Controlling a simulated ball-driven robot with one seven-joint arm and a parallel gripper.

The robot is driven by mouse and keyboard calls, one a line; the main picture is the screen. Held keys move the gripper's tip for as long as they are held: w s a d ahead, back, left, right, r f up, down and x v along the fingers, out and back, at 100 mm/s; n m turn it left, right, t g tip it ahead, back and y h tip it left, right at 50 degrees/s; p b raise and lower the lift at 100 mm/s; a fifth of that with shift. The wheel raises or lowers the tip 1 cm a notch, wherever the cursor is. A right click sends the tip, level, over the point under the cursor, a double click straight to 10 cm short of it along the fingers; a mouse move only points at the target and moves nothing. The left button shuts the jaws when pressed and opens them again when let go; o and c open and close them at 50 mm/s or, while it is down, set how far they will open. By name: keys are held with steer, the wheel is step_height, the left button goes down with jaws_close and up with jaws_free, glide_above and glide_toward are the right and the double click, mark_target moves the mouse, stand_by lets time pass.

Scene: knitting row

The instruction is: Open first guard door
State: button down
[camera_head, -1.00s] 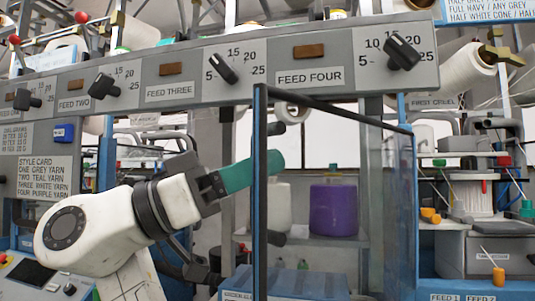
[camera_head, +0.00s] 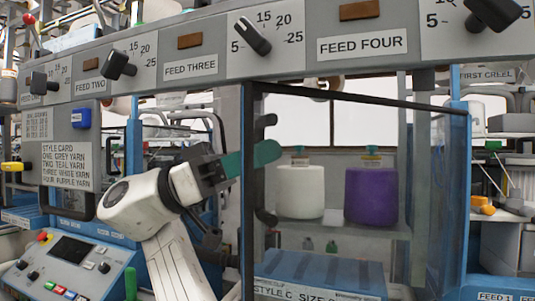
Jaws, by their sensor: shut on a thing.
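The guard door (camera_head: 437,145) is a clear panel in a thin dark frame on the right half of the view. It stands partly open, with its right side by a blue post and its left edge swung out toward me. A black handle (camera_head: 265,217) is near that left edge; its middle is largely hidden. My gripper (camera_head: 262,153), with teal fingers, reaches from the left across the door's left frame bar. It is shut at the handle, though the exact contact is hard to see.
Behind the panel, white (camera_head: 300,192) and purple (camera_head: 371,195) yarn cones stand on a shelf above a blue box (camera_head: 320,275). A control panel (camera_head: 70,265) is at the lower left. A grey rail with knobs (camera_head: 252,36) crosses above.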

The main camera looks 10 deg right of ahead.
steer(key=shift+f, duration=0.1)
steer(key=c, duration=1.1)
jaws_free()
steer(key=shift+w+d, duration=0.1)
steer(key=shift+c, duration=0.2)
steer(key=shift+o, duration=0.2)
